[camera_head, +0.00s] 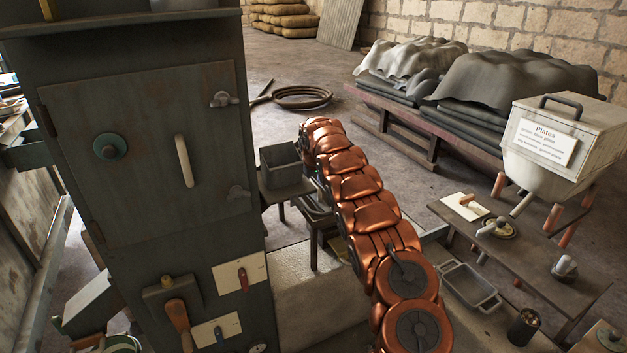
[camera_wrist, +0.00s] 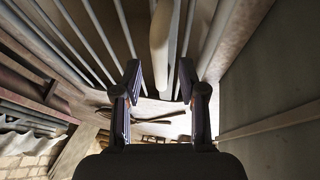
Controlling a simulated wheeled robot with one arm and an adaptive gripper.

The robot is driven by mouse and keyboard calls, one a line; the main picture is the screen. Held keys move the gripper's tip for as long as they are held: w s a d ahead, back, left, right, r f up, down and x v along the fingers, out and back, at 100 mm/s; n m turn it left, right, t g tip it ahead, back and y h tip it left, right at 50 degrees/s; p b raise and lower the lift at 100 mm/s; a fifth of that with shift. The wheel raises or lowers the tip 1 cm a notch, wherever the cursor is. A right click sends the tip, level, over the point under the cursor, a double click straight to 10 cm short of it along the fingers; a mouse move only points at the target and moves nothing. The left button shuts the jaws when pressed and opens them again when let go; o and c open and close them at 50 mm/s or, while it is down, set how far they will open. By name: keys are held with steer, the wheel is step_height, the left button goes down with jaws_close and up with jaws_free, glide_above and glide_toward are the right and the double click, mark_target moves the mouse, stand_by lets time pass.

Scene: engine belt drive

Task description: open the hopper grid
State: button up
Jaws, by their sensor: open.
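In the wrist view, a grid of parallel grey bars (camera_wrist: 95,35) fills the upper part of the picture. A thicker, pale rounded bar (camera_wrist: 162,35), which looks like a handle, runs down its middle. My gripper (camera_wrist: 159,78) is open and empty, with one finger on each side of the pale bar's lower end in the picture. I cannot tell whether the bar is in between the fingers or beyond them. In the head view my copper-coloured arm reaches away from me, and its gripper is hidden. The grid cannot be made out in the head view.
A tall dark cabinet (camera_head: 145,215) with a pale handle stands close on the left. A grey bin (camera_head: 282,166) is beside my arm. On the right are a pale box labelled Plates (camera_head: 558,140) and a low bench (camera_head: 540,268). Open floor lies behind around a coiled hose (camera_head: 302,97).

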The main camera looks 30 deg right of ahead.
steer(key=shift+c, duration=0.2)
jaws_close()
stand_by(0.6)
